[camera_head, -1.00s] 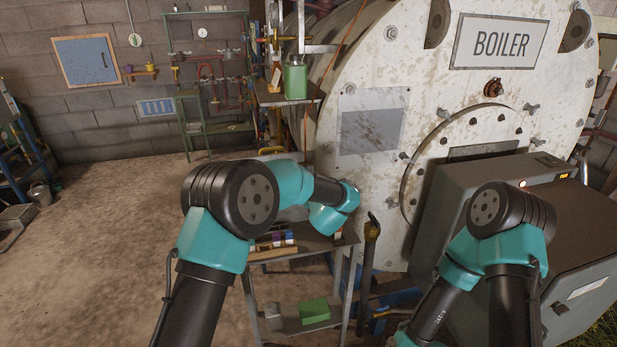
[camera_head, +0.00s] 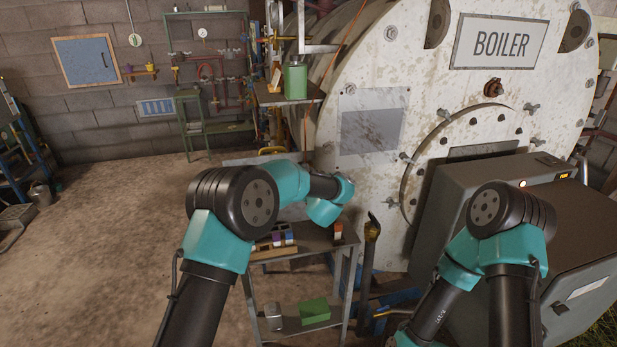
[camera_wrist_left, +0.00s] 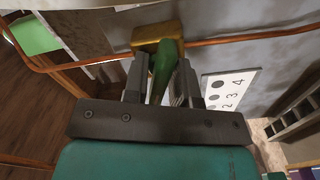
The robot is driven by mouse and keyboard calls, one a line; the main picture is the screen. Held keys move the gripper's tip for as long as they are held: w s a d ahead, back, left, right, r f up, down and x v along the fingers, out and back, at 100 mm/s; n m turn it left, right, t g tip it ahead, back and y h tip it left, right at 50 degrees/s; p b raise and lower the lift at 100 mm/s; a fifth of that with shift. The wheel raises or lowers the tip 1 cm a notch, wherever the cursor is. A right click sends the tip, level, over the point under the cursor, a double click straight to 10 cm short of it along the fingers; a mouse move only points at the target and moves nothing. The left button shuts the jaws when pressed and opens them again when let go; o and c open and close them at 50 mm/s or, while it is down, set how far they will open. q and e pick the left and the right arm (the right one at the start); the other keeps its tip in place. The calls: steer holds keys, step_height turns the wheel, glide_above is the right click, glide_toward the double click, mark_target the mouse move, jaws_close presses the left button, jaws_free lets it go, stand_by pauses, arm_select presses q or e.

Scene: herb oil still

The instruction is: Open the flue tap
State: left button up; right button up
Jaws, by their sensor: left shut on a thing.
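In the left wrist view, a green lever handle (camera_wrist_left: 163,68) joins a brass tap body (camera_wrist_left: 156,36) on a copper pipe (camera_wrist_left: 235,39). I take this to be the flue tap. My left gripper (camera_wrist_left: 161,82) is shut on the green handle, one finger on each side of it. In the head view the left gripper and the tap are hidden behind my left wrist, in front of the boiler (camera_head: 380,70). My right arm is bent low at the right, and its gripper is out of view.
A numbered white plate (camera_wrist_left: 229,91) is beside the left gripper. A small table (camera_head: 318,243) with small boxes stands below my left wrist. A grey cabinet (camera_head: 470,215) stands at the right. A green canister (camera_head: 295,80) is on the shelf above.

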stand_by(0.4)
arm_select(q)
steer(key=m, duration=0.3)
steer(key=shift+m, duration=0.3)
steer(key=m, duration=0.3)
steer(key=shift+m, duration=0.3)
steer(key=m, duration=0.6)
steer(key=shift+m, duration=0.4)
steer(key=shift+c, duration=0.2)
steer(key=o, duration=0.7)
steer(key=shift+o, duration=0.2)
steer(key=v, duration=1.7)
steer(key=shift+s, duration=0.2)
